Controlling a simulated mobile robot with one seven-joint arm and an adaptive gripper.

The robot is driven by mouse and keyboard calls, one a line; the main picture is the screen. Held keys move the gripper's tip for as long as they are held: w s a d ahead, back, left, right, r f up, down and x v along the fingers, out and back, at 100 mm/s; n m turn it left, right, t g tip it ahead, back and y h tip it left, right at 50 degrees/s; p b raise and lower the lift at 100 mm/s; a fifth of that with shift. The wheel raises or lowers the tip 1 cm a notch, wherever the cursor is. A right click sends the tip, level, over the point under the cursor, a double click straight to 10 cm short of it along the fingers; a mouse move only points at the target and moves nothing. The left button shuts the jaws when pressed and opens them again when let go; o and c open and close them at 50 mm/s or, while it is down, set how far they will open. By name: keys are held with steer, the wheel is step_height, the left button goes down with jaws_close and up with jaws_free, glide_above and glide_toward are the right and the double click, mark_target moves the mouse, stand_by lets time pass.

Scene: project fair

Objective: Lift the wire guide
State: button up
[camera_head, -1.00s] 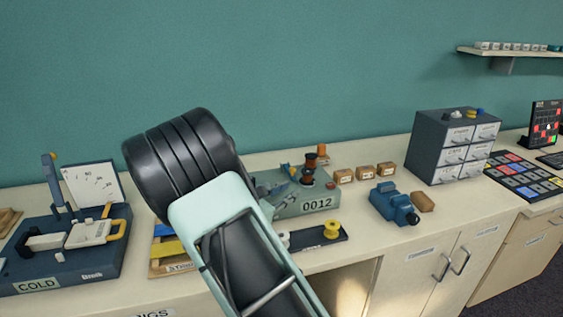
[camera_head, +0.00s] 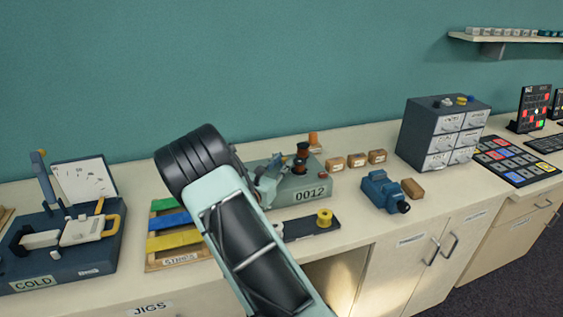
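A grey-green machine labelled 0012 (camera_head: 318,182) stands on the counter just right of my arm. It carries dark and copper-coloured round parts (camera_head: 301,160) and some small grey-blue parts (camera_head: 268,178) on its left side. I cannot tell which of these small parts is the wire guide. My arm's pale green and black links cover the left end of the machine. My gripper is hidden behind these links, so its fingers and whatever is between them do not show.
A dark strip with a yellow spool (camera_head: 324,217) lies in front of the machine. Striped jigs (camera_head: 172,222) and the COLD unit (camera_head: 75,258) stand left. Several small brown blocks (camera_head: 356,160), a blue device (camera_head: 382,190) and a drawer cabinet (camera_head: 425,140) stand right.

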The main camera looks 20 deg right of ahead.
steer(key=shift+w+d, duration=0.3)
steer(key=shift+c, duration=0.4)
jaws_close()
steer(key=shift+r, duration=0.1)
